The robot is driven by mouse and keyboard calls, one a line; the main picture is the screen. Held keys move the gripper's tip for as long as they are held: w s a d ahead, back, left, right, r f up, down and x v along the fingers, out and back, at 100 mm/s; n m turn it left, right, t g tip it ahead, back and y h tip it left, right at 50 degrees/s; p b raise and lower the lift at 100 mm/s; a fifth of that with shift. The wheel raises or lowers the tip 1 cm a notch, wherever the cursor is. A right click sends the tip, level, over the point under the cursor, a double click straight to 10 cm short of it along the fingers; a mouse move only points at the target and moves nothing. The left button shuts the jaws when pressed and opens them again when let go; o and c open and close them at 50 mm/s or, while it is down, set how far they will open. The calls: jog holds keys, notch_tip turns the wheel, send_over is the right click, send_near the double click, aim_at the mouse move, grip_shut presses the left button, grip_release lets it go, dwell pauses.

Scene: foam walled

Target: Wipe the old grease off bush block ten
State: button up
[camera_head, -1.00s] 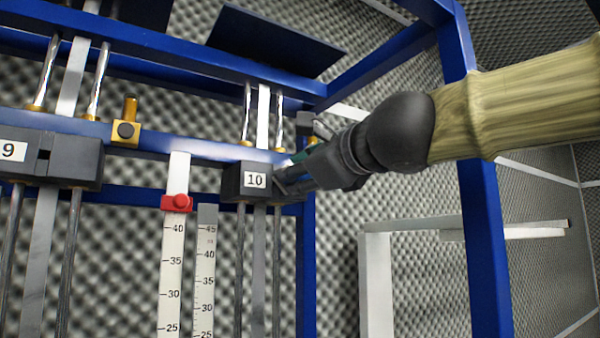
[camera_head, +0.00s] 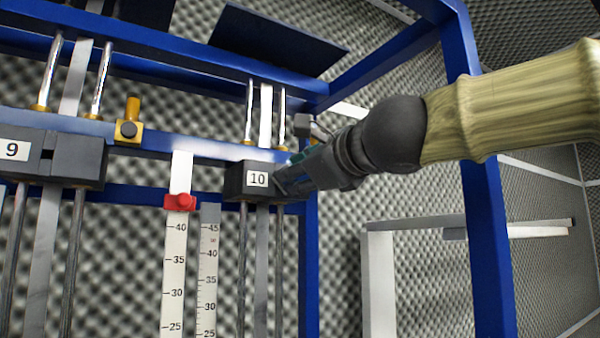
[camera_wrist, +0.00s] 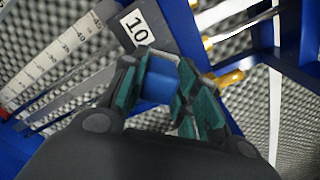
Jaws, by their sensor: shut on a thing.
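Bush block ten (camera_head: 240,180) is a dark block with a white label "10", set on two upright rods at the right of the frame. In the wrist view the block (camera_wrist: 172,24) is just beyond my fingertips. My gripper (camera_head: 283,180) reaches it from the right, its fingertips at the block's right front. I cannot tell whether they touch it. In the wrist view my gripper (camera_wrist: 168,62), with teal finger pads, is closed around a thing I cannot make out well. Blue shows between the fingers; it may be held or behind. I cannot see grease.
Block nine (camera_head: 60,160) stands at the left. A white ruler (camera_head: 175,250) with a red slider (camera_head: 180,202) and a grey ruler (camera_head: 208,270) hang between the blocks. A blue upright (camera_head: 485,230) stands under my arm. A brass fitting (camera_head: 129,130) sits on the blue crossbeam.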

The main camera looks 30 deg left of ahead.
jog(key=shift+w+a, duration=0.2)
jog(key=shift+a, duration=0.15)
dwell(0.3)
jog(key=w+d+p, duration=0.2)
jog(key=w+d, duration=0.1)
jog(key=w, duration=0.2)
jog(key=shift+w+p, duration=0.2)
jog(key=shift+p, duration=0.1)
dwell(0.6)
jog(key=shift+s, duration=0.1)
jog(key=shift+s+a+b, duration=0.3)
jog(key=shift+s+a, duration=0.2)
jog(key=shift+s, duration=0.4)
jog(key=shift+s+a+b, duration=0.25)
jog(key=shift+s+a, duration=0.25)
jog(key=shift+s, duration=0.35)
jog(key=shift+s+a+b, duration=0.3)
jog(key=shift+s+a, duration=0.2)
jog(key=shift+s, duration=0.4)
jog(key=shift+d, duration=0.1)
